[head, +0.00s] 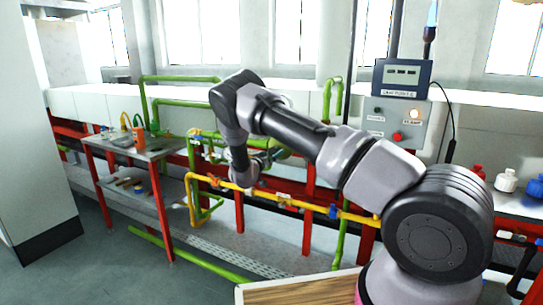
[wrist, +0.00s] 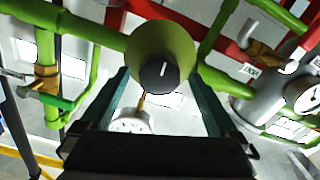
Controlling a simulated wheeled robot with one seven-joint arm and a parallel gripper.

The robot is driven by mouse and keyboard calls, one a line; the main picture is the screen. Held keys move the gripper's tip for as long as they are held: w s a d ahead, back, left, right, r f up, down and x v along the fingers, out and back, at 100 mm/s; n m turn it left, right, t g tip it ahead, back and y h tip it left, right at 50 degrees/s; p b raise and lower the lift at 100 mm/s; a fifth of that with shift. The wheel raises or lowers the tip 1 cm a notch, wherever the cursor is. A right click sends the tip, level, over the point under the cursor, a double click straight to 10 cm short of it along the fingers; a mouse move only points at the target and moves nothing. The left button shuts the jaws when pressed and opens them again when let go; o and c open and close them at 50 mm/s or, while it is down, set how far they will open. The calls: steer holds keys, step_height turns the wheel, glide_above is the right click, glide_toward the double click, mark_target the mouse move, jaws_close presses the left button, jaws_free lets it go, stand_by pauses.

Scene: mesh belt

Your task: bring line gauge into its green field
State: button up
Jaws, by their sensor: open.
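In the wrist view, a round black knob (wrist: 159,75) with a white mark sits on a green round valve body (wrist: 178,36) in a green pipe. My gripper (wrist: 160,84) is open, with one finger on each side of the knob in the picture. I cannot tell whether the fingers touch it. A white dial gauge (wrist: 131,122) shows below the knob, partly hidden by my gripper. A second round gauge (wrist: 307,97) is at the right edge. I cannot tell which is the line gauge, and no needle or green field is readable.
Green pipes (wrist: 95,30) and a red beam (wrist: 140,8) run close around my gripper. In the head view, a yellow pipe (head: 310,204) runs along the line. A steel table (head: 150,149) with red legs stands at left, and a control box (head: 396,126) at right.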

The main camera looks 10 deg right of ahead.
steer(key=v, duration=1)
steer(key=shift+s+a, duration=0.2)
steer(key=shift+s, duration=0.15)
